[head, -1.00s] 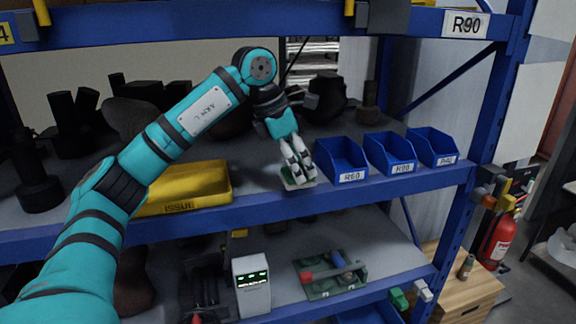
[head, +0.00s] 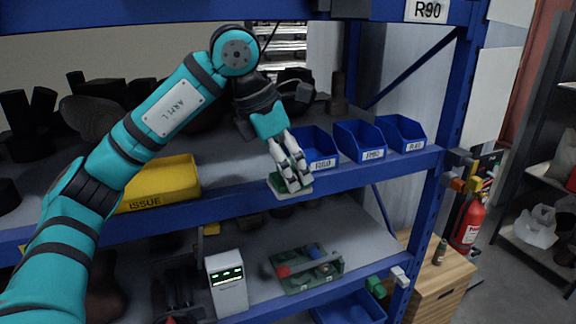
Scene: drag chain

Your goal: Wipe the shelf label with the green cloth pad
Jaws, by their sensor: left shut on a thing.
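My left gripper (head: 290,172) is shut on the green cloth pad (head: 276,183), a small green block with a pale underside. The fingers cover much of the pad. It is at the front edge of the middle shelf (head: 230,205), just left of and below the blue bin marked R60. I cannot tell whether the pad touches the shelf edge. A white label reading R90 (head: 427,10) is on the upper beam at the top right. No separate label shows clearly at the pad; one there could be hidden. My right gripper is not in view.
Several blue bins (head: 358,140) stand right of the gripper. A yellow tray marked ISSUE (head: 160,185) lies to the left. Below are a white device (head: 227,282) and a green tray with parts (head: 305,268). A blue post (head: 445,140) bounds the shelf at right.

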